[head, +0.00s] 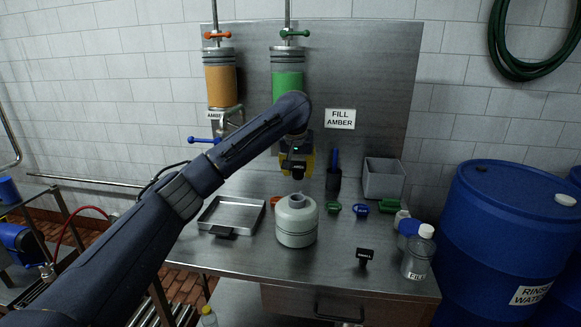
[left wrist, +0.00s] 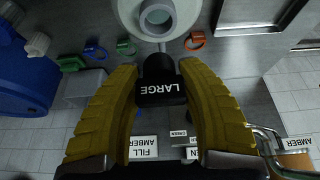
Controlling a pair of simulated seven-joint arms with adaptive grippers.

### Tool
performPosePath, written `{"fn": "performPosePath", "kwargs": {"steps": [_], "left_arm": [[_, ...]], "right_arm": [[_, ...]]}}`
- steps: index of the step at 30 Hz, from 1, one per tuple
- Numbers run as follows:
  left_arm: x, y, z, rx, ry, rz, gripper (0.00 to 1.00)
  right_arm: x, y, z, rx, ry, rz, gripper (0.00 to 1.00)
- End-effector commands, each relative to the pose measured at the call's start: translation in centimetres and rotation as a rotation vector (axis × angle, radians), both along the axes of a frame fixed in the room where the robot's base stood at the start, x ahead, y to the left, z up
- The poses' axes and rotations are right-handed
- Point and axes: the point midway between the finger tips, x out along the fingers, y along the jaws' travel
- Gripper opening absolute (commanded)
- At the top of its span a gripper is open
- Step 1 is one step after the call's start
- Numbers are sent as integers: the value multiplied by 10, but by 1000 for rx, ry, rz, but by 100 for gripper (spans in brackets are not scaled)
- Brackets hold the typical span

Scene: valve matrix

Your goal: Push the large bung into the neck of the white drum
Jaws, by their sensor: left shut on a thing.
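The white drum (head: 296,226) stands upright on the steel bench, its grey neck open at the top. My left gripper (head: 296,166) is above and slightly behind the drum in the head view. In the left wrist view its yellow fingers (left wrist: 165,105) are shut on the large bung (left wrist: 160,92), a black piece marked LARGE. The bung's narrower plug points towards the drum neck (left wrist: 157,17) in that view and appears apart from it. In the head view the bung is hard to make out against the gripper. My right gripper is not in view.
A small black bung (head: 364,256) stands at the front right. A steel tray (head: 231,216) lies left of the drum. Green (head: 333,208) and blue (head: 361,210) pieces, a grey bin (head: 384,179) and a FILL bottle (head: 417,254) stand to the right. Filling cylinders hang behind.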

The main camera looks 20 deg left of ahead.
Motion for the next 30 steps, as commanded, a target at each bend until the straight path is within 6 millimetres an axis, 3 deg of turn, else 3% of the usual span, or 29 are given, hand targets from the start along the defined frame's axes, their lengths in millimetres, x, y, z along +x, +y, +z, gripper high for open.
{"fn": "performPosePath", "kwargs": {"steps": [12,30], "left_arm": [[0,2,1,2,12,2,20],[0,2,-43,2,14,1,20]], "right_arm": [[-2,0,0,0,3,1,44],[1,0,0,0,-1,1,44]]}}
